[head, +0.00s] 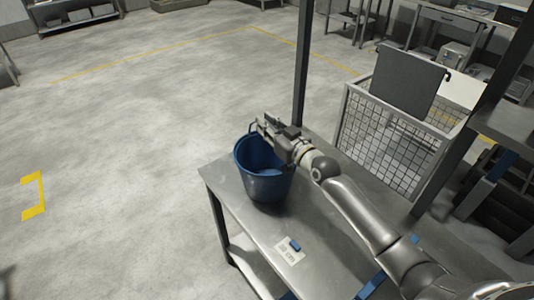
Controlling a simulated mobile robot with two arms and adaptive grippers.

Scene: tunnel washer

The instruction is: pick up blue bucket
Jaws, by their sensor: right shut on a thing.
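The blue bucket (264,185) stands upright at the far left corner of a grey metal table (228,196). Its opening faces up, and something blue shows inside it. My right gripper (262,125) reaches in from the right over the bucket's rim and is shut on the bucket near its upper edge. The exact contact of the fingers is too small to tell. My left gripper is not in view.
A white card with a small blue item (294,246) lies on the table. A metal post (302,70) rises behind the table. A wire mesh cage (384,150) stands to the right. Open concrete floor (130,130) lies to the left.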

